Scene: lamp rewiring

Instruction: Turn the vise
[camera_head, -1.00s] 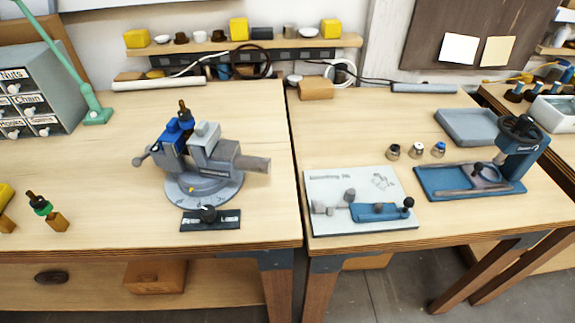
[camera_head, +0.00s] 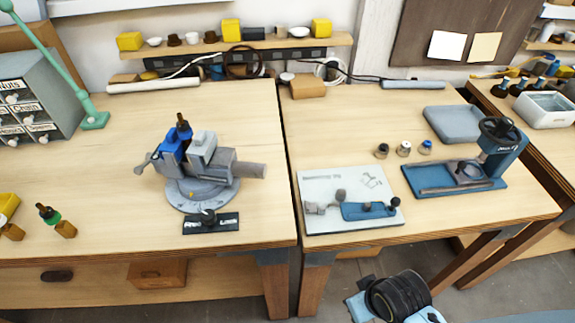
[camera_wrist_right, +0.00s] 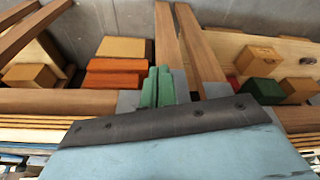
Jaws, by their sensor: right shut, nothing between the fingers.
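The grey vise (camera_head: 222,168) stands on a round base (camera_head: 200,194) near the front edge of the left workbench. Its handle end points left and a thick bar sticks out to the right. A blue part with a brown-black top (camera_head: 170,140) sits at its jaws. A dark plate with a round knob (camera_head: 209,221) is in front of the base; its lettering is hard to read. My right arm shows low in the head view, in front of the benches and well apart from the vise. My right gripper's green fingers (camera_wrist_right: 157,88) are together in the wrist view. My left gripper is out of sight.
The right bench holds a white board with a blue fixture (camera_head: 368,211), a blue press (camera_head: 497,155), a grey tray (camera_head: 453,123) and small bottles. A green lamp arm (camera_head: 94,121) and drawer cabinet (camera_head: 38,95) stand left. The bench around the vise is mostly clear.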

